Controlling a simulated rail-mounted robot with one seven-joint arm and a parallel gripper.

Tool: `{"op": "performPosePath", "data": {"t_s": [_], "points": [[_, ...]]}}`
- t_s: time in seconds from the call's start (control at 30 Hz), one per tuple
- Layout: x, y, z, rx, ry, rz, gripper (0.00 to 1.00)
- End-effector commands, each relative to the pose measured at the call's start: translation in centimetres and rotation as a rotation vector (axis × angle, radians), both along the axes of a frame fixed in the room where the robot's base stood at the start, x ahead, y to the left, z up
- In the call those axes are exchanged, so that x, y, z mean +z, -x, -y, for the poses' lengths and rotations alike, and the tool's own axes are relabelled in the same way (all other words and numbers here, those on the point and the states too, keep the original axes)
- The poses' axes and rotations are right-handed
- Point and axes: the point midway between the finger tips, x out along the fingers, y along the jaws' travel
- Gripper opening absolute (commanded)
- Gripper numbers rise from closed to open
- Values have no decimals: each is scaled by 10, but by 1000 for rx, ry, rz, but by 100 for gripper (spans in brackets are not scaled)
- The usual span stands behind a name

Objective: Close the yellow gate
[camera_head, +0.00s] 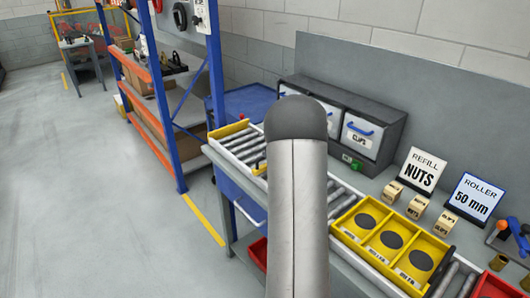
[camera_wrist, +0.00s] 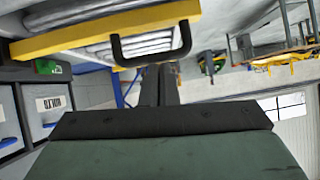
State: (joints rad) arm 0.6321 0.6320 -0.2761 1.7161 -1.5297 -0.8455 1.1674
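The yellow gate (camera_wrist: 110,31) crosses the top of the wrist view as a yellow bar in front of grey rollers. A black U-shaped handle (camera_wrist: 152,58) sticks out from it. My gripper (camera_wrist: 160,70) shows as dark fingers reaching up to the handle's bar, at or very near it. The fingers overlap in this view, so I cannot tell their gap or whether they hold the handle. In the head view my arm covers the middle of the conveyor, and my gripper is hidden. A yellow edge (camera_head: 229,130) shows at the conveyor's far end; I cannot tell if it is part of the gate.
The roller conveyor (camera_head: 345,200) runs diagonally past my arm. A yellow tray (camera_head: 344,239) with three round-holed compartments sits on it. The floor (camera_head: 110,200) at left is clear.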

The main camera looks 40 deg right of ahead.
Motion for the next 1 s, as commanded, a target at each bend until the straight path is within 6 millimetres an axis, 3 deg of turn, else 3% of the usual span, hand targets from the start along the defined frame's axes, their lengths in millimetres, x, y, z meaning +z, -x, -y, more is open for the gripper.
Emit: {"op": "performPosePath", "data": {"t_s": [0.27, 0.57, 0.63, 0.8, 1.0], "points": [[2, 1, -3, 3, -5, -8, 0], [49, 3, -5, 9, -2, -2, 0], [48, 17, -4, 6, 1, 1, 0], [70, 51, -4, 6, 2, 1, 0], [88, 77, -4, 7, 0, 0, 0]]}}
